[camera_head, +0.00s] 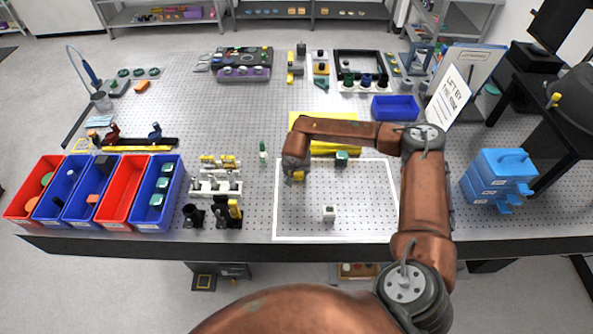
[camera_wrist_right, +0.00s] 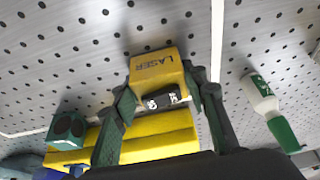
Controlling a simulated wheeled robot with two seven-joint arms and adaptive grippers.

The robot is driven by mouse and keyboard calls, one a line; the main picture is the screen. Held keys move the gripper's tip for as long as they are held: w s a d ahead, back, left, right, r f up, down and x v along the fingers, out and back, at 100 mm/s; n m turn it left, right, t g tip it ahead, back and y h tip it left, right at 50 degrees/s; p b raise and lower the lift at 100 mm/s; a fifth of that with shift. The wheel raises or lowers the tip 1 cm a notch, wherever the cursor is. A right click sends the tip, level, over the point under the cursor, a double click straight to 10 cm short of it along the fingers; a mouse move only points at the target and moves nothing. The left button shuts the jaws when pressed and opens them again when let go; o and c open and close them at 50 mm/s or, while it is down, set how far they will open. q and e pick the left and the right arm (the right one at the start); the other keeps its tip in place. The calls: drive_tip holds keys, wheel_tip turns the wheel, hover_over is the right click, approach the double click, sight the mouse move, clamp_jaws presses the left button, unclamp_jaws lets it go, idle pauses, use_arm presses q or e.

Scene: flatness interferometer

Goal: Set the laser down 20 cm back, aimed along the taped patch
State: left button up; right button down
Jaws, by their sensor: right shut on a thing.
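My right gripper (camera_head: 294,171) is shut on the yellow laser (camera_head: 299,176), just inside the left side of the taped patch (camera_head: 350,190), a white-outlined rectangle on the perforated table. In the right wrist view the laser (camera_wrist_right: 158,68), marked LASER, sits between the two green fingers of the gripper (camera_wrist_right: 160,88). Its dark labelled end faces the camera. Whether the laser touches the table cannot be told. My left gripper is not in view.
A teal block (camera_head: 341,158) stands at the patch's back edge, by a long yellow object (camera_head: 335,148) partly behind my arm. A green-and-white item (camera_head: 263,152) stands left of the patch. Optic mounts (camera_head: 215,185) and red and blue bins (camera_head: 124,190) lie further left. The patch's middle is clear.

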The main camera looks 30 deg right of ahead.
drive_tip(key=shift+r, duration=0.1)
drive_tip(key=c, duration=1.2)
unclamp_jaws()
drive_tip(key=b+v, duration=0.1)
drive_tip(key=v, duration=1.1)
